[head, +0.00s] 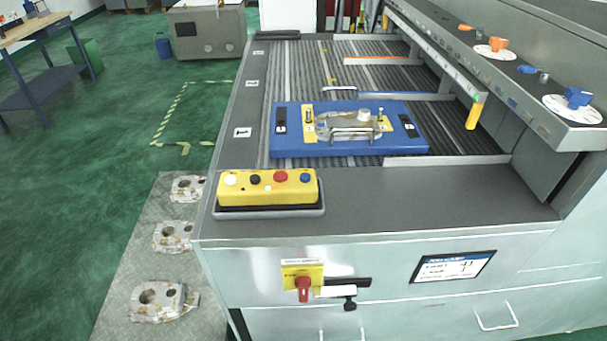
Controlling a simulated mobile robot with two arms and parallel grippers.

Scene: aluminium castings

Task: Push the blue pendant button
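The yellow pendant (267,188) lies in a dark grey tray on the front left corner of the machine's top. Its upper face carries several buttons in a row. The blue button (305,178) is at the right end, beside the red button (281,176). A black button (255,180) and a white button (230,180) are further left. Nothing covers the blue button. Neither of my grippers is in view.
A blue fixture plate (345,147) holding a casting sits on the slatted bed behind the pendant. A red-handled switch (303,288) is on the front panel. Castings (158,300) lie on a floor plate at left. The grey ledge right of the pendant is clear.

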